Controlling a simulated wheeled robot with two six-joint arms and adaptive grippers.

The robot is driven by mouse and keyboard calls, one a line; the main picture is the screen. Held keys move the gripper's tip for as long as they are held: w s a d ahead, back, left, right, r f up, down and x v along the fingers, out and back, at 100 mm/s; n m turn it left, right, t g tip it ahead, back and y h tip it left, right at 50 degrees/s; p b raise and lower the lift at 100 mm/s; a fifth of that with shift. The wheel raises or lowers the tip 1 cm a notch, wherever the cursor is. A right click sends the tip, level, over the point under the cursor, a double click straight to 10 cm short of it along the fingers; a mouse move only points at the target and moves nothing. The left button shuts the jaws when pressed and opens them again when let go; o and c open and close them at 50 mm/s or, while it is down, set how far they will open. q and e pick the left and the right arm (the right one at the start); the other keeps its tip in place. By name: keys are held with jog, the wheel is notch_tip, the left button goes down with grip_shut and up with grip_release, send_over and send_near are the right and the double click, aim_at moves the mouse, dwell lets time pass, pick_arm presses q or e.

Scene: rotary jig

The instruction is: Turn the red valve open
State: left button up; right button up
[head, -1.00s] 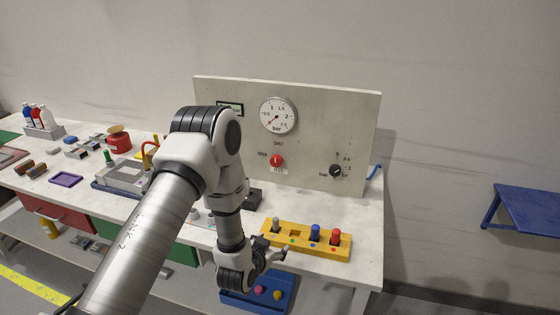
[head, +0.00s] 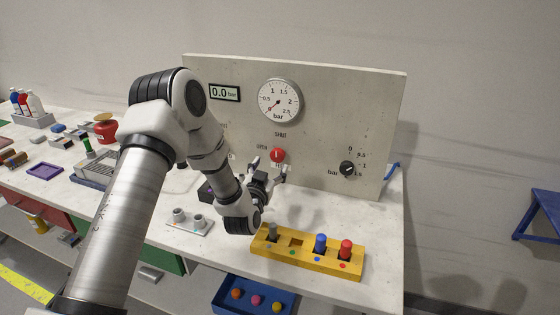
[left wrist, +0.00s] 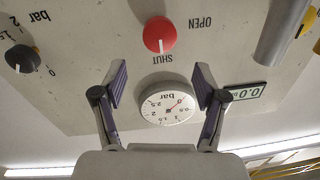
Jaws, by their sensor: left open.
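The red valve (head: 278,155) is a round knob on the upright grey panel (head: 320,110), with SHUT printed above it and OPEN to its left. In the left wrist view, which shows the panel upside down, the knob (left wrist: 160,35) has a white mark pointing towards SHUT. My left gripper (head: 268,170) is open and empty in front of the panel, just below the knob. In the left wrist view its two fingers (left wrist: 160,85) are spread to either side, and the knob lies beyond their tips, apparently untouched. My right gripper is not in view.
A round gauge (head: 278,101) sits above the valve, beside a display (head: 225,93) reading 0.0 bar. A black knob (head: 347,168) is to the right. A yellow block (head: 308,258) with coloured pegs stands on the bench below, near a small plate with grey cylinders (head: 189,221).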

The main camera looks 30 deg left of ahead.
aim_at(277, 156)
pick_arm(q)
jog(key=x, duration=0.2)
jog(key=p+x, duration=0.1)
jog(key=x, duration=0.5)
jog(key=shift+w+a+f, duration=0.1)
jog(key=shift+f, duration=0.3)
jog(key=shift+w+f, duration=0.15)
jog(key=shift+w, duration=0.05)
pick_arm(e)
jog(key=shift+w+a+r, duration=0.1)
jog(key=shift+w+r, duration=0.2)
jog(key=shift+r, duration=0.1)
pick_arm(q)
jog(key=shift+s, duration=0.1)
jog(key=c, duration=1.1)
